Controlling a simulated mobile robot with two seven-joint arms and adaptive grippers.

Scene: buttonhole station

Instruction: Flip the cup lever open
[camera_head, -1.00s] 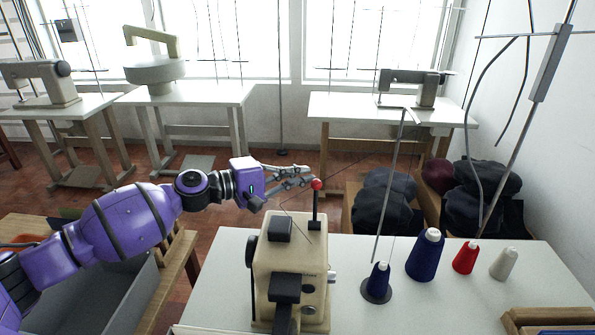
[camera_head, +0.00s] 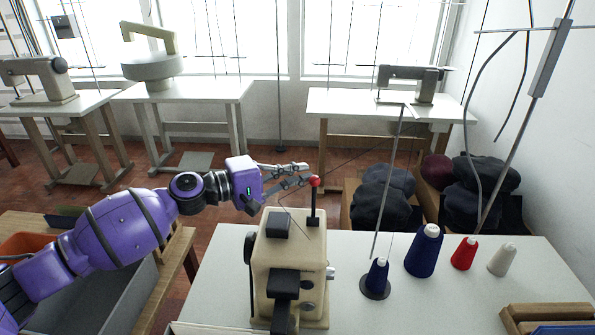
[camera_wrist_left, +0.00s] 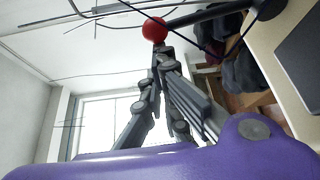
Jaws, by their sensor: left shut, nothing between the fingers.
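The cup lever is a black upright rod (camera_head: 314,207) with a red ball knob (camera_head: 314,181) on top, standing at the right rear of the cream machine (camera_head: 262,270). My left gripper (camera_head: 308,174) comes in from the left at knob height. Its fingers are shut and empty, with the tips right by the knob's left side. In the left wrist view the red knob (camera_wrist_left: 154,30) is just beyond the fingertips (camera_wrist_left: 160,52); I cannot tell for sure whether they touch. My right gripper is not in view.
On the white table stand blue cones (camera_head: 424,251), a red cone (camera_head: 463,254) and a white cone (camera_head: 502,259). A thin thread stand (camera_head: 389,180) rises right of the lever. A grey bin (camera_head: 100,300) is at the lower left. The tabletop right of the machine is partly clear.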

